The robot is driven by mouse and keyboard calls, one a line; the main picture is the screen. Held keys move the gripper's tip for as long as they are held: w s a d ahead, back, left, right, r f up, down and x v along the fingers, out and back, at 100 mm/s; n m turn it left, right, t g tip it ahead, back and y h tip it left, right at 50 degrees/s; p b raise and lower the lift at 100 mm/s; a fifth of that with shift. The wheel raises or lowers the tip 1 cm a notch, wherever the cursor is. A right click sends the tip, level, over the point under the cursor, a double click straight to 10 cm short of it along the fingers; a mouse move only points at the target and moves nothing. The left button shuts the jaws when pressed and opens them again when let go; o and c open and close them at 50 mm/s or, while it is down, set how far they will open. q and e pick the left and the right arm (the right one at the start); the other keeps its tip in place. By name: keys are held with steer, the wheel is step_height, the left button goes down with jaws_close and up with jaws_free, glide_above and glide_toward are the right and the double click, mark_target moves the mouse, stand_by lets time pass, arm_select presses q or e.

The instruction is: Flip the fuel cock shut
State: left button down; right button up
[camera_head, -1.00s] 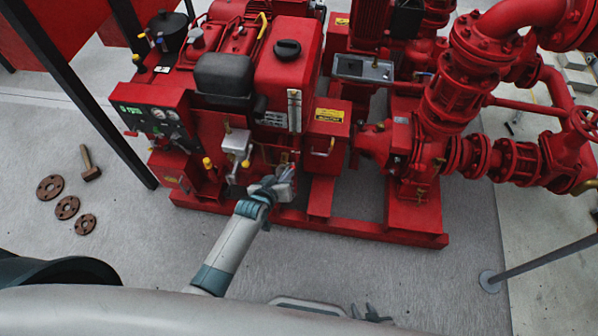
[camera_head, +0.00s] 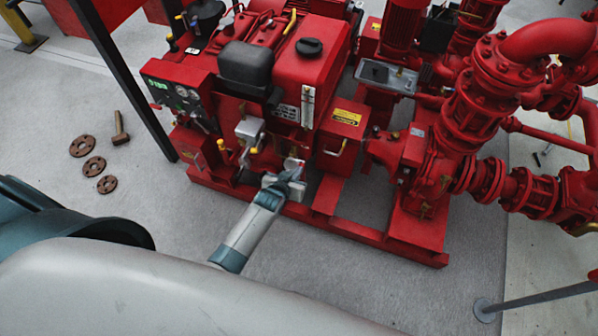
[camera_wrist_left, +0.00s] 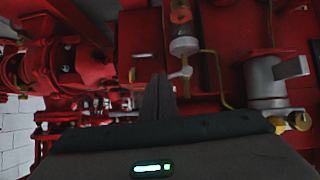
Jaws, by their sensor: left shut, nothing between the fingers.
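My left gripper (camera_head: 293,170) is at the front of the red engine, low down, below the fuel tank; its shut fingers (camera_wrist_left: 159,97) show at the middle of the wrist view with nothing between them. Just beyond the fingertips in the wrist view is a small fitting with a pale lever, which looks like the fuel cock (camera_wrist_left: 183,73). In the head view the gripper hides this spot. My right gripper is out of view.
The red fuel tank (camera_head: 309,58) stands above. A copper pipe (camera_wrist_left: 217,80) and a silver cylinder with a paddle (camera_wrist_left: 267,88) are to the right in the wrist view. The red base rail (camera_head: 375,235) runs below. Flanges (camera_head: 93,166) and a hammer (camera_head: 121,128) lie on the floor.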

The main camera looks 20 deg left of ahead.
arm_select(q)
steer(key=shift+a+f, duration=0.1)
steer(key=shift+a, duration=0.1)
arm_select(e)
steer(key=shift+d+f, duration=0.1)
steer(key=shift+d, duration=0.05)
arm_select(q)
steer(key=shift+a+f, duration=0.15)
steer(key=shift+a, duration=0.25)
